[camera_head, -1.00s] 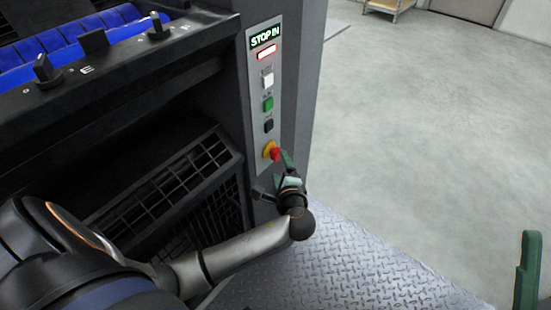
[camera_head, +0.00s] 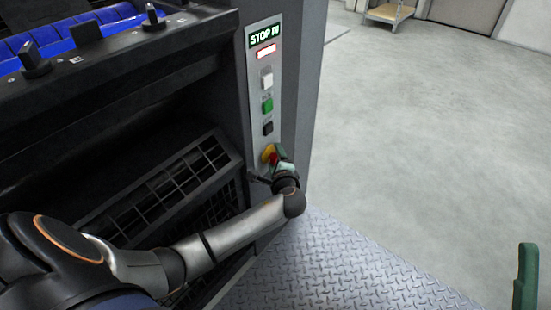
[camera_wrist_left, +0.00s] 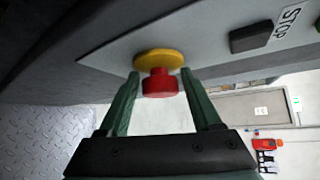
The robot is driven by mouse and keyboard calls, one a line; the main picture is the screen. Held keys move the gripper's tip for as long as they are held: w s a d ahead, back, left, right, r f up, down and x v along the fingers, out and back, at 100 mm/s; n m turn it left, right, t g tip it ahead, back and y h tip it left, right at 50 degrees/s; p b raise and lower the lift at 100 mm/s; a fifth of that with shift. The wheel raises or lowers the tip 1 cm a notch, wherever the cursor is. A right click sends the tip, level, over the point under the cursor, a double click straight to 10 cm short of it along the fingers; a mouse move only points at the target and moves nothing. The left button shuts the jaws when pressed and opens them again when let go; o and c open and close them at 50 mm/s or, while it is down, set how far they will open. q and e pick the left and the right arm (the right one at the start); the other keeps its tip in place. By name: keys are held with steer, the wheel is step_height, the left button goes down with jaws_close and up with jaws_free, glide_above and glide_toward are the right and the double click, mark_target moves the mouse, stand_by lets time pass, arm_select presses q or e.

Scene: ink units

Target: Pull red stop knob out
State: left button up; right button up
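The red stop knob (camera_wrist_left: 160,83) sits on a yellow collar (camera_wrist_left: 158,60) at the bottom of the grey control panel (camera_head: 262,102). In the head view the knob (camera_head: 273,158) is partly hidden by my left gripper (camera_head: 279,157). In the left wrist view the gripper's green fingers (camera_wrist_left: 160,92) are open, one on each side of the knob, with gaps between them and it. The display (camera_head: 264,36) at the panel's top reads "STOP IN". A green finger of my right gripper (camera_head: 526,278) shows at the right edge; its opening cannot be seen.
A white button (camera_head: 267,78), a green button (camera_head: 267,105) and a black button (camera_head: 268,128) sit above the knob. The machine's slatted guard (camera_head: 165,190) lies left of the panel. A diamond-plate floor (camera_head: 330,270) is below, with open grey floor to the right.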

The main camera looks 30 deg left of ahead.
arm_select(q)
jaws_close()
stand_by(0.3)
